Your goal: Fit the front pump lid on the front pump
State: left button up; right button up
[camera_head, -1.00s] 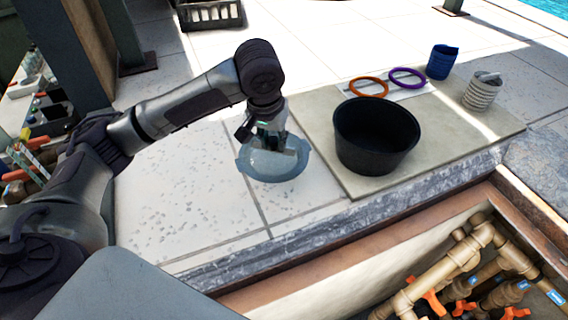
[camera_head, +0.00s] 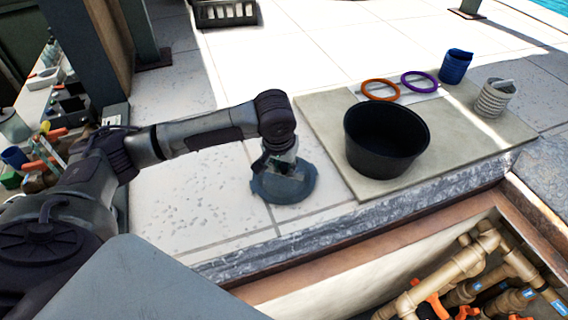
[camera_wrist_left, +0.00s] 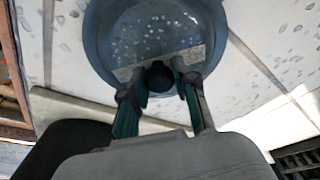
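A round, see-through bluish lid (camera_head: 285,193) is in my left gripper (camera_head: 281,164), over the pale tiles left of the black tub. I cannot tell how high it is above the tiles. In the left wrist view the lid (camera_wrist_left: 150,28) shows its clear face and a bar across it with a dark knob. The green fingers of my left gripper (camera_wrist_left: 159,75) are at either side of the knob, shut on the lid's bar. No pump is in view. My right gripper is not in view.
A black tub (camera_head: 385,150) stands on a stone slab (camera_head: 340,172), with an orange ring (camera_head: 381,90), a purple ring (camera_head: 419,82), a blue coil (camera_head: 455,66) and a grey coil (camera_head: 494,98) behind. A pit with tan pipes (camera_head: 455,270) and orange valves opens at front right.

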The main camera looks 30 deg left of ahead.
aim_at(280, 182)
pick_arm(q)
jog(key=o, duration=0.3)
jog(key=shift+o, duration=0.2)
jog(key=shift+r, duration=0.3)
jog(key=b+v, duration=0.1)
jog(key=v, duration=1)
jog(key=shift+s+r+b, duration=0.15)
jog(key=shift+r+b, duration=0.2)
